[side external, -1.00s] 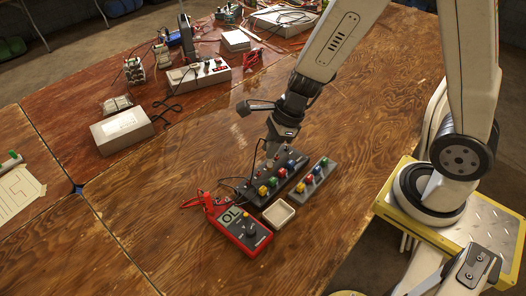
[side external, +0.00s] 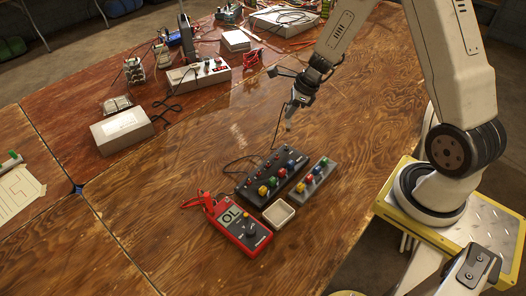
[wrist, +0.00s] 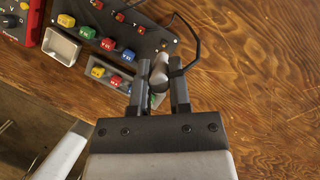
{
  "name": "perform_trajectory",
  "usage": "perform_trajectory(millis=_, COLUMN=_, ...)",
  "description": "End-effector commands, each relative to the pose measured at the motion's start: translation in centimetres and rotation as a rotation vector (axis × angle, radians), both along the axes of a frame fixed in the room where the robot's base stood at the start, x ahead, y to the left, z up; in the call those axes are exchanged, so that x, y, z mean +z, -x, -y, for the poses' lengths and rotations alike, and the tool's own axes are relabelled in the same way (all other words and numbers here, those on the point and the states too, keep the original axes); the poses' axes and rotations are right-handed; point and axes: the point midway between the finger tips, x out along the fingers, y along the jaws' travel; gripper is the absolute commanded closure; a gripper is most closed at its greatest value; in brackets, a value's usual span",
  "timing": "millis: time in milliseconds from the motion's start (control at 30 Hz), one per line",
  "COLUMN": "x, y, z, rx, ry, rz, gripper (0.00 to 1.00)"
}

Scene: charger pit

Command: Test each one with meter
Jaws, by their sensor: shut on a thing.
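The red meter (side external: 240,228) lies on the table and its display reads "OL"; red leads are bunched at its left. A dark test board (side external: 250,185) holds several coloured blocks and a row of red parts. Beside it is a narrow grey rack (side external: 322,176) with several coloured blocks; it also shows in the wrist view (wrist: 124,72). My gripper (side external: 290,118) is raised above the table behind the board, apart from it. In the wrist view its fingers are shut on a pale grey cylindrical probe (wrist: 160,72). A black lead (wrist: 196,40) runs by it.
A small empty white tray (side external: 279,214) sits between the meter and the rack. A power supply (side external: 198,76), a pale box (side external: 122,130) and black clips stand at the back left. The table right of the rack is clear.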

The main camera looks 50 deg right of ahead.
Motion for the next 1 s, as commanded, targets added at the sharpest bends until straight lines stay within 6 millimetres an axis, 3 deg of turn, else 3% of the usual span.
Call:
perform_trajectory(millis=367, x=-0.9, y=0.0, z=-0.1, rx=0.001, ry=-0.001, rz=-0.001, gripper=1.0)
perform_trajectory(millis=1000, x=-5.4, y=0.0, z=-0.1, rx=0.002, ry=-0.001, rz=-0.002, gripper=1.0)
